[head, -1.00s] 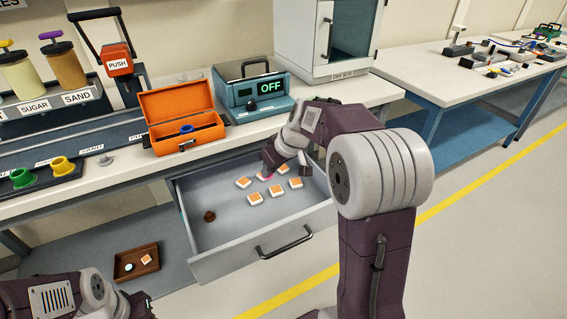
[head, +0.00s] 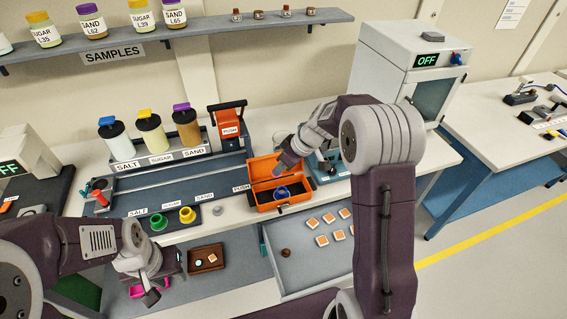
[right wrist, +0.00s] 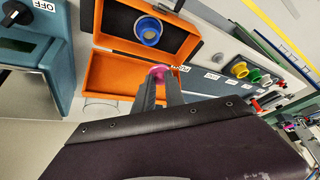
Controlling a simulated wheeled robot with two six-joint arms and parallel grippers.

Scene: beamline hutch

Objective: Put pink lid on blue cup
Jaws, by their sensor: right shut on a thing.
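The blue cup (head: 282,191) stands inside the open orange box (head: 266,209) on the bench. It also shows in the right wrist view (right wrist: 148,31), with a round open top. My right gripper (head: 279,170) is over the box, just above and left of the cup in the head view. It is shut on the pink lid (right wrist: 158,71), seen between its fingertips in the right wrist view and apart from the cup. My left gripper (head: 151,296) hangs low at the left, in front of the bench; its finger opening is unclear.
The open drawer (head: 318,267) below holds several orange-topped tiles and a small brown object. A yellow cup (head: 187,215) and a green cup (head: 158,222) stand left of the box. The blue OFF device (head: 330,172) is close on its right. A brown tray (head: 206,259) lies below.

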